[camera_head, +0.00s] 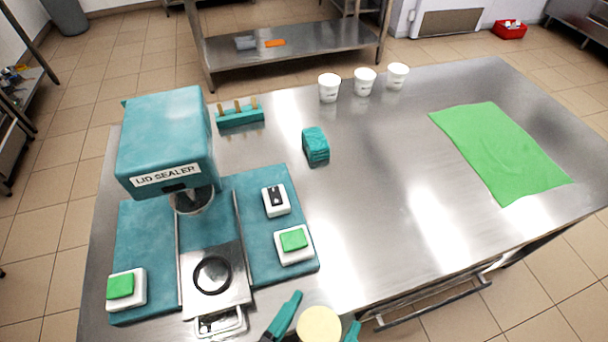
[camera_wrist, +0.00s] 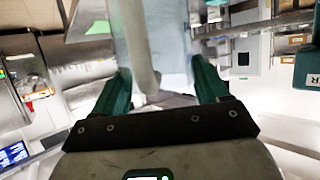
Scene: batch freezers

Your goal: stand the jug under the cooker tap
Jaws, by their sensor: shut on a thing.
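My gripper (camera_head: 325,309) is at the bottom edge of the head view, in front of the steel table. Its two teal fingers stand either side of a round, pale cream top, which looks like the jug (camera_head: 320,326) seen from above. In the wrist view my gripper (camera_wrist: 160,84) is shut on the jug (camera_wrist: 178,35), a clear bluish vessel with a thick grey handle (camera_wrist: 141,50) facing the camera. The jug's far side and base are hidden. I cannot make out the cooker or its tap in either view.
The steel table (camera_head: 370,210) carries a teal lid sealer (camera_head: 165,140), a teal block (camera_head: 315,145), a small rack (camera_head: 240,115), three white cups (camera_head: 364,82) and a green cloth (camera_head: 502,150). Its middle is clear. A steel shelf unit (camera_head: 290,45) stands beyond, with tiled floor between.

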